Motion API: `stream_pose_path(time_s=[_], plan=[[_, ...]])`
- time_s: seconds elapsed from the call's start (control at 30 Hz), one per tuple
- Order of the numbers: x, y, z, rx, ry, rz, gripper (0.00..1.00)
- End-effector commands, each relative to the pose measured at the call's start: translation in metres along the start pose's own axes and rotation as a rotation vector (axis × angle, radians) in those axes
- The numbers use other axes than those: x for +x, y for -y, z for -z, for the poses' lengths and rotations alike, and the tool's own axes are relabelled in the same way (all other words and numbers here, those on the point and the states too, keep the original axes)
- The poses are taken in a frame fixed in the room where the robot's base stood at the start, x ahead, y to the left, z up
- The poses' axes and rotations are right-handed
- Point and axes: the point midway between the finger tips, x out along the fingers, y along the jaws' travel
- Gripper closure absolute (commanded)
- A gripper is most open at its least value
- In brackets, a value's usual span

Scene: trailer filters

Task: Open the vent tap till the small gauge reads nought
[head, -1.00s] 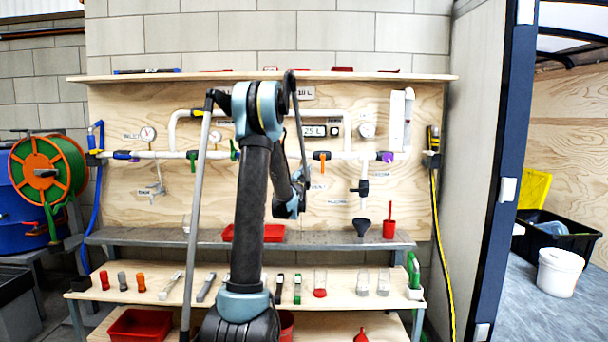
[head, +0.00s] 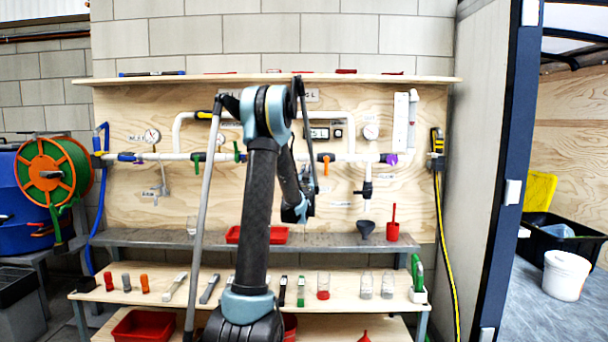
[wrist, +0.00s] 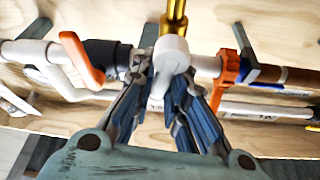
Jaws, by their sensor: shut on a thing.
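My gripper (wrist: 160,95) is shut on a white fitting or handle (wrist: 168,62) in the wrist view. The fitting sits on a white pipe, with a brass-coloured rod (wrist: 175,18) above it. I cannot tell for certain that it is the vent tap. In the head view my gripper (head: 304,208) is in front of the board, below the pipe, and my arm hides part of the pipework. A small round dial (head: 338,133) sits beside a display. Larger round gauges hang at left (head: 152,136) and right (head: 370,132). Their readings are too small to tell.
An orange lever (wrist: 75,55) is left of the fingers and an orange handle (wrist: 230,78) right, both close. A lower bench (head: 350,308) holds bottles and tools.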

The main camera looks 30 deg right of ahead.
Motion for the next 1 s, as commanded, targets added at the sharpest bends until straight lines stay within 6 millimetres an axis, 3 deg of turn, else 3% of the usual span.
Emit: stream_pose_path(time_s=[0.2,0.23,0.3,0.7,1.0], plan=[[0.001,0.007,0.000,0.003,-0.003,0.010,1.00],[0.001,0.007,0.000,0.003,-0.003,0.010,0.80],[0.001,0.006,0.000,0.003,-0.003,0.009,0.67],[-0.005,0.003,0.000,0.002,-0.001,0.003,0.67],[-0.053,0.004,-0.001,0.002,-0.001,0.004,0.67]])
